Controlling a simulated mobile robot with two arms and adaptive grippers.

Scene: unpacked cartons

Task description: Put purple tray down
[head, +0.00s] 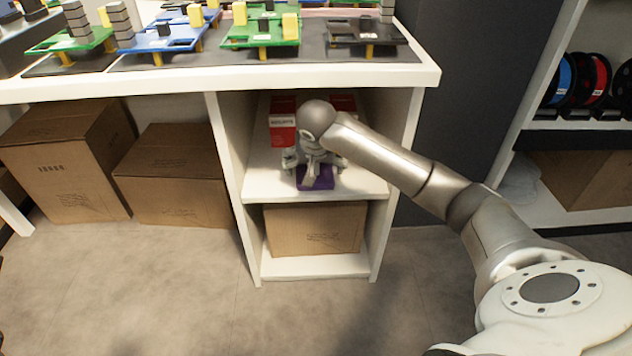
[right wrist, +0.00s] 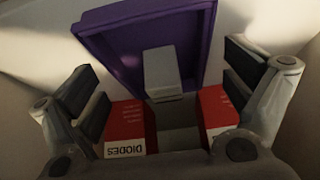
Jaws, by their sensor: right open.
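The purple tray (head: 316,181) lies on the middle shelf of the white cabinet under the table, near the shelf's front edge. In the right wrist view the purple tray (right wrist: 102,30) has raised rims and a grey block (right wrist: 161,72) in it. My right gripper (head: 312,172) reaches into the shelf above the tray and partly hides it. In the right wrist view its two fingers (right wrist: 170,90) stand wide apart, on either side of the tray's near part, with no clear contact. My left gripper is not in view.
Red diodes boxes (right wrist: 124,130) stand behind the tray; a red box (head: 283,122) also shows in the head view. Shelf walls (head: 232,150) flank my arm. Cartons (head: 313,229) fill the lower shelf and the left side. Green and blue trays stand on the tabletop (head: 300,76).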

